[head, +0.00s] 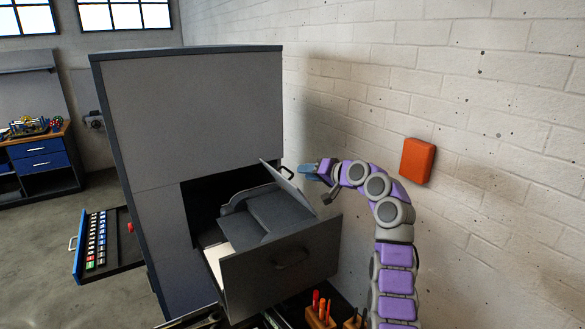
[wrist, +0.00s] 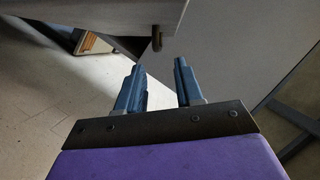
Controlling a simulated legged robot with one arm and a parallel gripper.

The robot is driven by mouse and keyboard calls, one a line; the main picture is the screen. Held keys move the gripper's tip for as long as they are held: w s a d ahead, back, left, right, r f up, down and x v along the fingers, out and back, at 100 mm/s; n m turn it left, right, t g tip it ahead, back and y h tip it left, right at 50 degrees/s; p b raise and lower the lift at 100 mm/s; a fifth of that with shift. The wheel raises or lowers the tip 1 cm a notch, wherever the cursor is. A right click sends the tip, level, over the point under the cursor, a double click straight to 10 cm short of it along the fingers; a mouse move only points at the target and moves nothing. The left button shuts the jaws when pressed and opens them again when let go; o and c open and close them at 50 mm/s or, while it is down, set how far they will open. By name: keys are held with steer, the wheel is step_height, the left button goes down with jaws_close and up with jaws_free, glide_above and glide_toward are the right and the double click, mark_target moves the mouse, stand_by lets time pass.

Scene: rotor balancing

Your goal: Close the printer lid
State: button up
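The printer (head: 262,212) is a dark grey machine in a pulled-out drawer of a tall grey cabinet. Its lid (head: 283,182) appears to be the thin panel tilted up at the printer's right side, standing open. My gripper (head: 308,170) is just to the right of the lid's upper edge; I cannot tell whether they touch. In the wrist view its two blue fingers (wrist: 158,70) are apart with nothing between them. A grey panel (wrist: 90,14) with a small peg (wrist: 157,38) lies just beyond the fingertips; I cannot tell whether it is the lid.
The drawer front (head: 282,268) with its handle stands out from the cabinet (head: 200,105). A side tray (head: 106,245) with coloured keys juts out at left. Tool holders (head: 320,314) sit below the drawer. A brick wall with an orange box (head: 417,161) is at right.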

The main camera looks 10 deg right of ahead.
mark_target(290, 172)
steer(key=x, duration=0.4)
steer(key=shift+a, duration=0.15)
steer(key=shift+w+f+p, duration=0.25)
steer(key=shift+w+p, duration=0.1)
steer(key=shift+w, duration=0.3)
steer(key=shift+w+f+p, duration=0.2)
steer(key=shift+w+p, duration=0.1)
steer(key=shift+w, duration=0.3)
steer(key=shift+w+a+f, duration=0.1)
steer(key=shift+w+a, duration=0.25)
steer(key=shift+a, duration=0.25)
steer(key=shift+w+a+f, duration=0.15)
steer(key=shift+a, duration=0.5)
steer(key=shift+d, duration=0.5)
steer(key=shift+c, duration=0.6)
steer(key=shift+d, duration=0.25)
steer(key=shift+c, duration=1.4)
steer(key=shift+a, duration=0.25)
jaws_close()
steer(key=shift+a, duration=0.25)
steer(key=shift+d, duration=0.1)
